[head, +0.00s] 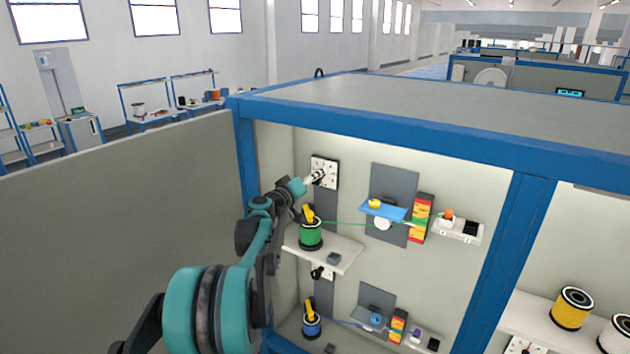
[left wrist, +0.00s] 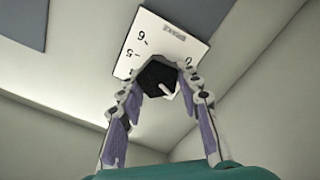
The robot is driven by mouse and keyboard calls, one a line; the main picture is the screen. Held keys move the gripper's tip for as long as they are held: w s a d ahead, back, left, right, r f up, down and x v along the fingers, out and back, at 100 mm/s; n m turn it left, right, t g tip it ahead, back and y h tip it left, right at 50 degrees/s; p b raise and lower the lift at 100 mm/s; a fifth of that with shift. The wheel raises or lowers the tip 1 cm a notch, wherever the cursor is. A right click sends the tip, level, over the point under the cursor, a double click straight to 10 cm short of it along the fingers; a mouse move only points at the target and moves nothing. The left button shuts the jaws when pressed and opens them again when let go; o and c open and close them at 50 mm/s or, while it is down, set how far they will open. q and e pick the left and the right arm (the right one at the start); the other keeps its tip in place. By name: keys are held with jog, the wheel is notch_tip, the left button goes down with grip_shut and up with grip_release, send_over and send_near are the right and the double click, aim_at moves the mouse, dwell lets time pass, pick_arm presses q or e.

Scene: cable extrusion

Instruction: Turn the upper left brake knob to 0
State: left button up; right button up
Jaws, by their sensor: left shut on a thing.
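The upper left brake knob is black with a white pointer; it sits on a white dial plate (head: 331,165) on the cabinet's back wall. In the left wrist view the knob (left wrist: 160,80) lies between the two fingertips, in front of the dial plate (left wrist: 150,45), which looks tilted there. My left gripper (head: 315,178) is closed around the knob, also in the left wrist view (left wrist: 160,73). My right gripper is not seen.
A green spool (head: 311,234) stands on a shelf (head: 343,256) just below the gripper. A lower dial with a black knob (head: 318,272) and a blue spool (head: 311,324) are underneath. The blue cabinet post (head: 243,150) stands close left of my arm.

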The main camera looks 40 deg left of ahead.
pick_arm(q)
jog(key=n, duration=0.2)
jog(key=n+b, duration=0.1)
jog(key=n, duration=0.2)
jog(key=shift+a+f+n+b, duration=0.15)
jog(key=shift+f+n+b, duration=0.1)
jog(key=shift+n+b, duration=0.05)
jog(key=shift+f+n+b, duration=0.15)
jog(key=shift+n+b, duration=0.3)
jog(key=shift+n, duration=1.65)
jog(key=o, duration=1.1)
jog(key=shift+o, duration=0.2)
jog(key=s+d, duration=0.1)
jog(key=s, duration=1.1)
jog(key=shift+d, duration=0.15)
